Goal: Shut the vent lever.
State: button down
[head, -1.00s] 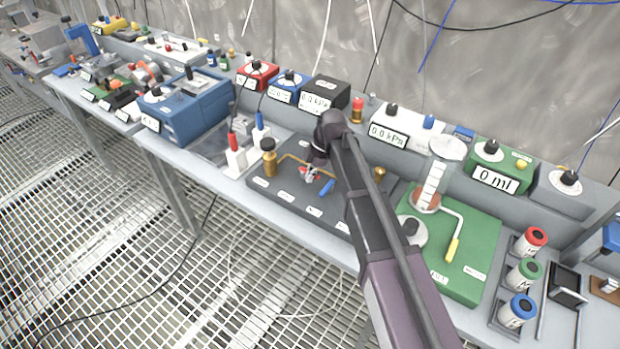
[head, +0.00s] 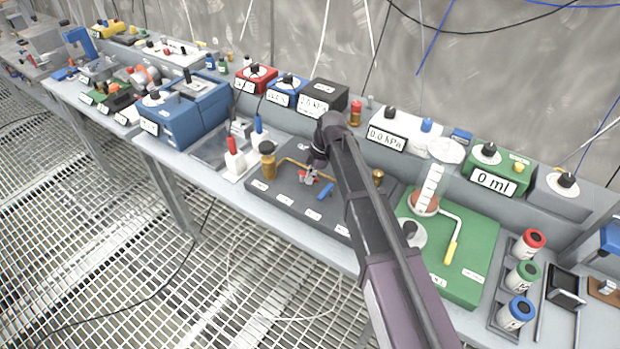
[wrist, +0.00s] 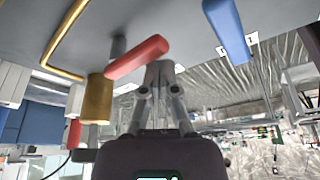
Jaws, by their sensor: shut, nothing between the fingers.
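A dark grey panel (head: 285,203) on the bench carries a brass pipe (head: 292,161), a red lever (head: 307,179) and a blue lever (head: 326,190). The labels are too small to read, so I cannot tell which lever is the vent. My gripper (head: 311,172) is over the panel at the red lever, partly hiding it. In the wrist view my gripper (wrist: 160,68) is shut and empty, its fingertips close beside the red lever (wrist: 138,57); I cannot tell whether they touch. The blue lever (wrist: 228,30) is to the right, apart from the fingers.
A brass cylinder (head: 268,165) stands at the panel's left end. A black gauge box (head: 324,96) stands behind. White blocks with red and blue tops (head: 234,158) stand left.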

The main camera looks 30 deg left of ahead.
aim_at(315, 184)
jog(key=a+p+v, duration=0.1)
jog(key=p+v, duration=0.8)
jog(key=shift+w+a+r, duration=0.3)
jog(key=shift+w+a, duration=0.05)
jog(key=shift+w, duration=0.1)
jog(key=shift+s, duration=0.1)
dwell(0.6)
